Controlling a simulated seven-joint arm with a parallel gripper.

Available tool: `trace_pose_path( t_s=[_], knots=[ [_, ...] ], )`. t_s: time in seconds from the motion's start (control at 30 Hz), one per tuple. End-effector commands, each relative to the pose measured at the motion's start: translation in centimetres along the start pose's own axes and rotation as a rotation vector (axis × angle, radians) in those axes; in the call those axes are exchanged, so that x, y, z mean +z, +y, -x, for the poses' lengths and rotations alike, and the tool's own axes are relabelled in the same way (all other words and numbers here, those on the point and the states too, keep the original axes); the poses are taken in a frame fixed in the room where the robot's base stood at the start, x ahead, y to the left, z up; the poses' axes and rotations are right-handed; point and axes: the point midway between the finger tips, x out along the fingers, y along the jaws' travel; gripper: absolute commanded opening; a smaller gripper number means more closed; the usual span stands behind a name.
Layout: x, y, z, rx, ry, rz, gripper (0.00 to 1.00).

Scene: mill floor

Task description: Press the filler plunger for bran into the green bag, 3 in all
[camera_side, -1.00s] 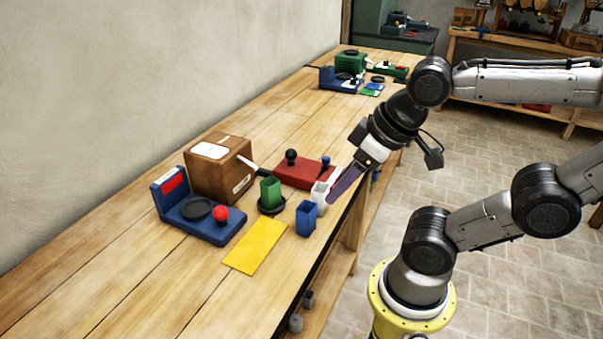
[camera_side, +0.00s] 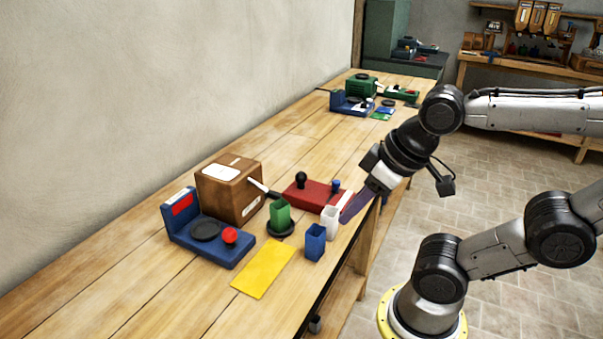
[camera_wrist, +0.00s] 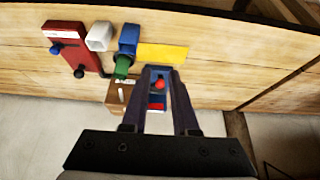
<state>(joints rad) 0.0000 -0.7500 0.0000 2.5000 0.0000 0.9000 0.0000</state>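The green bag (camera_side: 280,213) stands upright and open-topped on a round black base in front of the brown box (camera_side: 222,195). It also shows in the wrist view (camera_wrist: 122,66). A red block (camera_side: 307,196) carries a black knob (camera_side: 301,179) and a blue knob (camera_side: 336,185); no lettering naming bran is legible. A white bag (camera_side: 329,223) and a blue bag (camera_side: 315,243) stand at the table's front edge. My gripper (camera_wrist: 160,70) is open and empty. Its purple fingers are just right of the white bag in the side view; whether they touch anything is unclear.
A blue device (camera_side: 215,245) with a black plate and red button (camera_side: 230,236) sits at left, beside the yellow mat (camera_side: 263,269). The brown box has a white-and-black handle pointing toward the red block. More devices stand farther along the table; bare wood lies between.

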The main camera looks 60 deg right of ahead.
Motion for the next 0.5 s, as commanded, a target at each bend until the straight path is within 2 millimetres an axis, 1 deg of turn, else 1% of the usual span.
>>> trace_pose_path(
  t_s=[0.03, 0.1, 0.13, 0.5],
  knots=[
    [0.0, 0.0, 0.0, 0.0, 0.0, 0.0, 0.17],
    [0.0, 0.0, 0.0, 0.0, 0.0, 0.0, 0.04],
    [0.0, 0.0, 0.0, 0.0, 0.0, 0.0, 0.0],
    [0.0, 0.0, 0.0, 0.0, 0.0, 0.0, 0.0]
  ],
)
